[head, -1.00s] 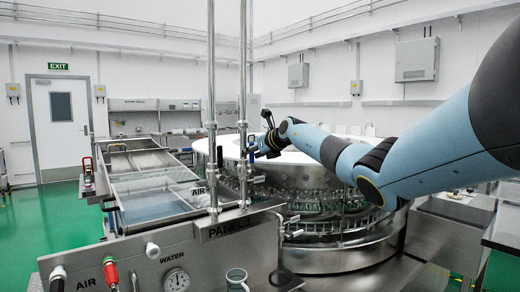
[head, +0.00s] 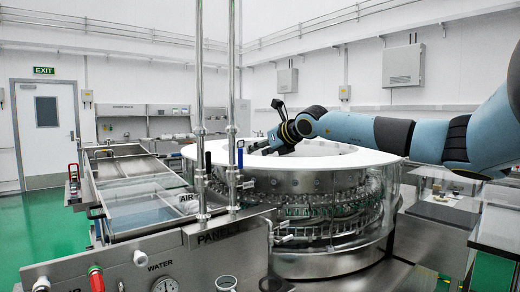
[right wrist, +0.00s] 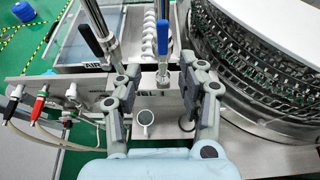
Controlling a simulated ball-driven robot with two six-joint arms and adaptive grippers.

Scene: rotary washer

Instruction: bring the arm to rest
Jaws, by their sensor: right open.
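My right arm comes in from the right in the head view, above the round rotary washer (head: 310,185) with its white top ring. My right gripper (head: 256,150) is at the washer's near left rim, close to the upright pipes. In the right wrist view the right gripper (right wrist: 160,88) is open, with nothing between its fingers. A blue-handled lever (right wrist: 162,35) stands just beyond the fingers; it also shows in the head view (head: 239,158). I cannot tell its exact gap from the gripper. My left gripper is not in view.
Two vertical pipes (head: 199,90) rise beside the washer. A water tank (head: 140,205) lies left. Green floor (head: 38,230) is clear at far left.

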